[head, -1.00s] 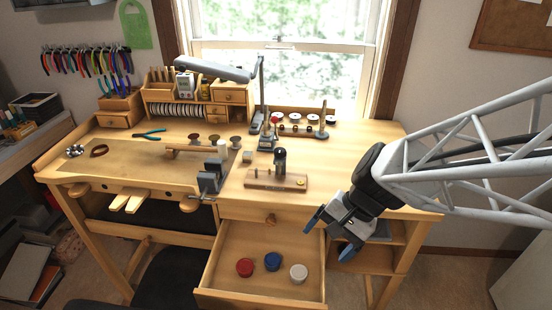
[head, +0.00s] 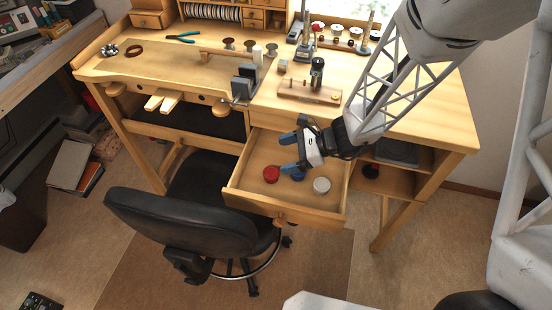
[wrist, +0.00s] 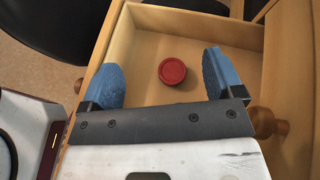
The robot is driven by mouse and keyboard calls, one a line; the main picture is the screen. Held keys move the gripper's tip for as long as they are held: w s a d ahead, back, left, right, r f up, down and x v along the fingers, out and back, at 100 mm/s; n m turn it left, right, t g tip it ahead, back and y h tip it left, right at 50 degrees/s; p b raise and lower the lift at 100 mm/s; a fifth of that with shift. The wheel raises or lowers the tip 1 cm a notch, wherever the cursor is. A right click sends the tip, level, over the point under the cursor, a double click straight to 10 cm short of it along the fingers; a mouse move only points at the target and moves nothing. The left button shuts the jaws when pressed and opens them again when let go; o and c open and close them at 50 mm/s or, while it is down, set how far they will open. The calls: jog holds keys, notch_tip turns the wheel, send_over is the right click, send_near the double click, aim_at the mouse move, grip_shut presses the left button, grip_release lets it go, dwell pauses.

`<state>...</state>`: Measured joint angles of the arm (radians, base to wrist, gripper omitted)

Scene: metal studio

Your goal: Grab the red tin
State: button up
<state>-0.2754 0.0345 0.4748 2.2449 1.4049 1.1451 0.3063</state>
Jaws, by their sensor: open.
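The red tin (head: 271,173) is small and round and lies on the floor of the open wooden drawer (head: 250,203), at its left side. In the wrist view the red tin (wrist: 172,71) shows beyond my fingertips, between the lines of the two blue fingers. My gripper (head: 289,151) is open and empty, above the back part of the drawer, with its fingers pointing left. The wrist view also shows my gripper (wrist: 160,75) with its fingers wide apart. The tin is not touched by either finger.
Drawer walls surround the tins. A black chair (head: 180,220) stands in front at left. The bench top (head: 420,110) lies behind.

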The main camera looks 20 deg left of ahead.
aim_at(271, 176)
jog(key=shift+w+a+f+m+t+y, duration=0.25)
jog(key=shift+a+f+m, duration=0.3)
jog(key=shift+f, duration=0.35)
jog(key=shift+w+a+f+m+t+y, duration=0.15)
jog(key=shift+w+a+f+m+y, duration=0.1)
jog(key=shift+a+f+m, duration=0.5)
jog(key=shift+d+f, duration=0.2)
jog(key=shift+f, duration=0.1)
jog(key=shift+f, duration=1.8)
jog(key=shift+f, duration=0.1)
